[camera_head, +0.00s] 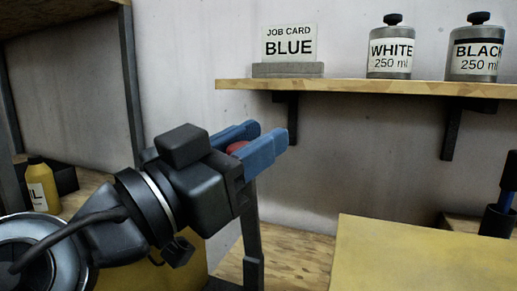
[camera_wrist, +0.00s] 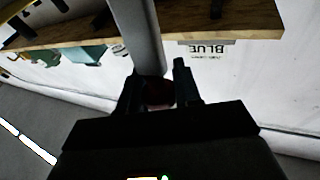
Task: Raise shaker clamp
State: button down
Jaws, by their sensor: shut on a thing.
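My gripper (camera_head: 266,133) is shut on a red knob (camera_head: 237,147), which shows between its blue fingers in the head view. The wrist view also shows the knob (camera_wrist: 157,92) between the dark fingertips. A grey bar (camera_wrist: 138,35) meets the knob there and runs to the top edge; it looks like the shaker clamp's arm. In the head view a dark grey upright bar (camera_head: 252,240) stands below my gripper. My gripper hides where the bar and knob meet in the head view, and the rest of the shaker cannot be made out.
A wooden shelf (camera_head: 360,88) behind holds a BLUE job card (camera_head: 289,45), a WHITE can (camera_head: 390,52) and a BLACK can (camera_head: 474,55). A yellow panel (camera_head: 420,255) is at lower right. A yellow bottle (camera_head: 42,185) stands at left.

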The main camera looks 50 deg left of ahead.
aim_at(255, 193)
jog(key=shift+f, duration=0.1)
jog(key=c, duration=0.8)
grip_release()
jog(key=w+d+r+p, duration=0.1)
jog(key=d+r+p, duration=0.5)
jog(key=d+r, duration=0.5)
jog(key=shift+w+d+p, duration=0.3)
jog(key=shift+p, duration=0.1)
jog(key=shift+c, duration=0.3)
